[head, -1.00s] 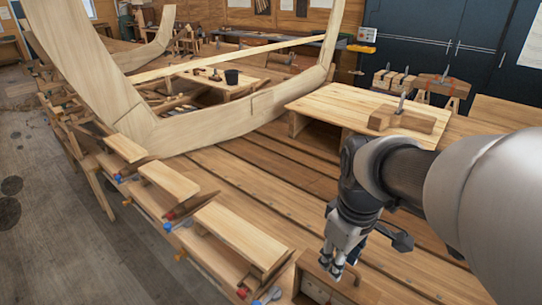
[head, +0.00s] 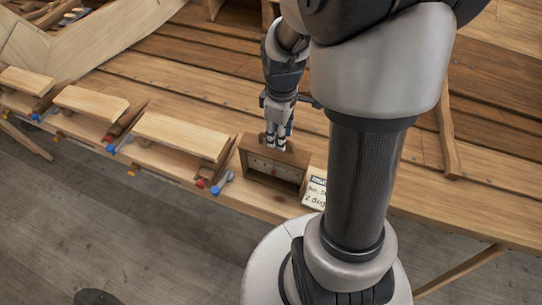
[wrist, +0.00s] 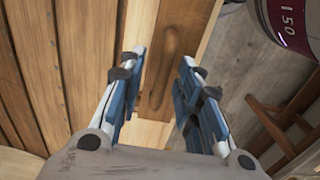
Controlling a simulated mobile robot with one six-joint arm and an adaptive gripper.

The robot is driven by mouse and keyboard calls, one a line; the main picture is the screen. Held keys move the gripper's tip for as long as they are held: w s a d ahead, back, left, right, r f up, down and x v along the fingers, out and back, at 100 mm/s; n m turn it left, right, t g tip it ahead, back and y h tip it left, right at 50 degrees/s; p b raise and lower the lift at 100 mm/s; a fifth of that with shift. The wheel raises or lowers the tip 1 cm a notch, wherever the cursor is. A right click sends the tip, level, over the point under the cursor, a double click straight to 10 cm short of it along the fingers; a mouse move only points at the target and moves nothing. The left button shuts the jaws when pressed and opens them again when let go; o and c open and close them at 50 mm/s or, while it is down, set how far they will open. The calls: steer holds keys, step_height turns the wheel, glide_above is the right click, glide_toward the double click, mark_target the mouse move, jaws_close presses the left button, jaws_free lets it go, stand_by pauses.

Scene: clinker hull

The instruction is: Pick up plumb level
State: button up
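The plumb level appears to be the upright wooden box-like frame (head: 272,176) with a pale inset face, near the bench's front edge in the head view. My gripper (head: 276,142) points down at its top edge. In the wrist view my gripper (wrist: 158,95) is open, its two blue-padded fingers apart. A long, rounded brown wooden piece (wrist: 172,62), which looks like the level's top grip, lies between and beyond the fingers. I cannot tell whether either finger touches it. My arm hides part of the right side in the head view.
A small handwritten card (head: 315,190) lies right of the level. A blue-ended clamp (head: 223,183) and a pale board (head: 182,135) are close on its left. The plank surface (head: 215,85) behind is mostly clear. The floor (head: 150,240) lies beyond the front edge.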

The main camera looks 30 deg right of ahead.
step_height(320, 180, down, 7)
steer(key=shift+a+r, duration=0.15)
steer(key=shift+s, duration=0.1)
steer(key=shift+c, duration=0.4)
jaws_close()
stand_by(0.7)
